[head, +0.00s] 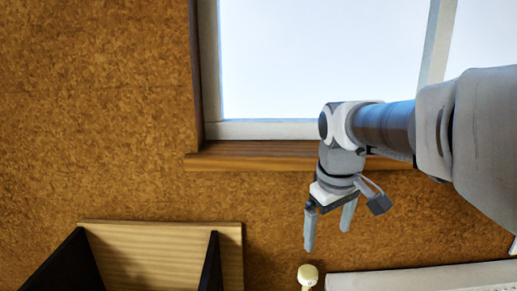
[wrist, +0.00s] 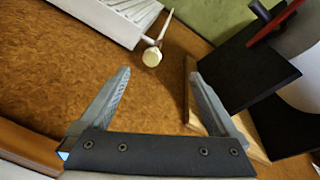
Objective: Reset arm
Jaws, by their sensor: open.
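My gripper (head: 327,230) hangs at the end of my arm, in front of the wall below the window, with its fingers pointing down. In the wrist view, the two grey fingers of my gripper (wrist: 160,88) stand wide apart with nothing between them. It is open and empty. My arm reaches in from the right side of the head view.
A window (head: 320,60) with a wooden sill (head: 250,156) is behind my arm. Below are a white radiator (head: 420,279) with a cream valve knob (head: 308,274), also in the wrist view (wrist: 152,57), and a wooden board (head: 160,240) with black panels (head: 211,262). The brown wall at left is clear.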

